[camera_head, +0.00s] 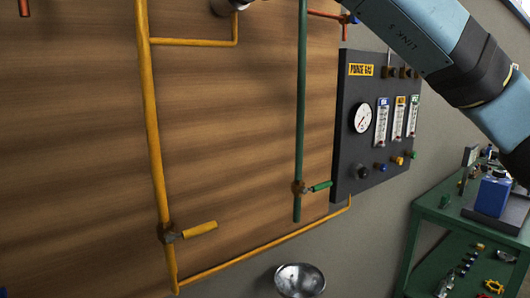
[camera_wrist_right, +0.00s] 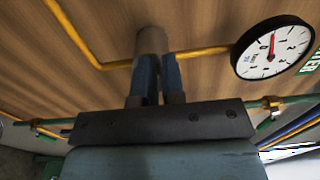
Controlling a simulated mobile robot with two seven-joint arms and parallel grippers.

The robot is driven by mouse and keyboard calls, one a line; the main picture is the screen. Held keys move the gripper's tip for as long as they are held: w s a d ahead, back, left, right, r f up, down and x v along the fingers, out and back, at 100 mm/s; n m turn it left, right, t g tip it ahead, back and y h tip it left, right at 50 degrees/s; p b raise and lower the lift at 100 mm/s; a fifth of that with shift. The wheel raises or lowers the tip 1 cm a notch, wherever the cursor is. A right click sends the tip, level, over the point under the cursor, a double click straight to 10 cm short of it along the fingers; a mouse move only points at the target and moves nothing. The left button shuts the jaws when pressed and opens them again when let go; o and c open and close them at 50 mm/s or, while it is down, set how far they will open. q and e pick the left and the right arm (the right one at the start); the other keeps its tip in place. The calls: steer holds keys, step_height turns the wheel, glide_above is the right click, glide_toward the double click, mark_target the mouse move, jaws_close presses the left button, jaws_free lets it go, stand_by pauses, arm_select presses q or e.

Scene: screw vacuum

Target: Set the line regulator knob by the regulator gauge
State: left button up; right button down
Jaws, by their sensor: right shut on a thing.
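In the right wrist view my right gripper (camera_wrist_right: 156,85) is shut on the end of a dull brown-grey cylindrical knob (camera_wrist_right: 151,40), which looks like the line regulator knob. Its two blue fingers are on either side of it. A round white gauge (camera_wrist_right: 285,50) with a black rim and a red needle is to the right of the knob, at the end of a yellow pipe. The dial's figures are too small to read surely. In the head view, a metal fitting (camera_head: 228,5) is cut off at the top edge. My left gripper is not in view.
A dark purge gas panel (camera_head: 350,110) with its own gauge (camera_head: 362,118), flow tubes and small knobs stands to the right. Yellow (camera_head: 150,90) and green (camera_head: 301,90) pipes with lever valves run down the wooden board. A green shelf (camera_head: 420,225) and metal bowl (camera_head: 300,280) are lower down.

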steer(key=shift+r, duration=0.2)
stand_by(0.3)
steer(key=shift+b, duration=0.3)
steer(key=shift+a+b+v, duration=0.2)
steer(key=shift+b+v, duration=1.55)
steer(key=shift+v, duration=0.7)
